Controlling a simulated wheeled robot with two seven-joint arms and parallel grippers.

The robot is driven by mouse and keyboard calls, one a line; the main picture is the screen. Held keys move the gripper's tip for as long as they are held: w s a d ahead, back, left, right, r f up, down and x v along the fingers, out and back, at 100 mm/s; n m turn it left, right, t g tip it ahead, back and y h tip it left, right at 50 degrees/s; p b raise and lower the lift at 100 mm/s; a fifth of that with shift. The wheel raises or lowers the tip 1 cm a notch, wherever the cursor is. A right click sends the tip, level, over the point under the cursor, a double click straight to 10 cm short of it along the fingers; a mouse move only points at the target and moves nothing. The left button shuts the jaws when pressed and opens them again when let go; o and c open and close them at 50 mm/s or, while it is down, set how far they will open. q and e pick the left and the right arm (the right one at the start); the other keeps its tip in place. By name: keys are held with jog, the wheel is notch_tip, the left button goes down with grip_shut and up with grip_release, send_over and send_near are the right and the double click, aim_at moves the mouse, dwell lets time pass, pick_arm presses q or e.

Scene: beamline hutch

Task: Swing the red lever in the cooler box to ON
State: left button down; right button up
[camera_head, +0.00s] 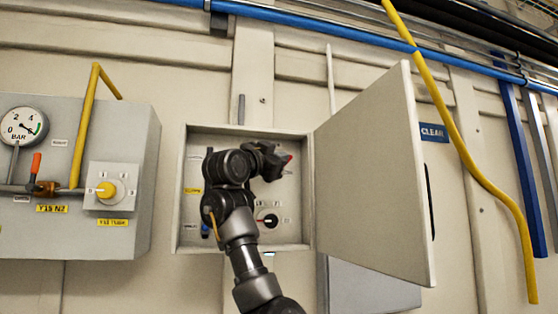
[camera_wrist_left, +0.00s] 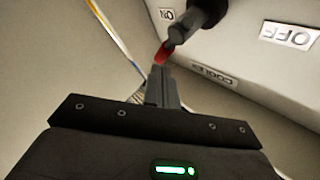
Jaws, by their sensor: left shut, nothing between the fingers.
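The open cooler box (camera_head: 181,225) is on the wall in the middle of the head view. My left arm reaches into it, and my left gripper (camera_head: 284,164) is in its upper right part. The red lever (camera_head: 290,158) shows only as a small red bit there. My right gripper is out of view.
The box door (camera_head: 372,165) stands open to the right. A COOLER label (camera_wrist_left: 213,77) is near the lever. A grey panel (camera_head: 60,240) with gauge and yellow knob is at left.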

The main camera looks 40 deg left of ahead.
pick_arm(q)
jog(key=s+d+b, duration=0.2)
jog(key=s+b, duration=0.5)
jog(key=s, duration=0.5)
jog(key=shift+s+f+b, duration=0.35)
jog(key=shift+f+b, duration=0.05)
jog(key=shift+f, duration=0.05)
jog(key=shift+w, duration=0.1)
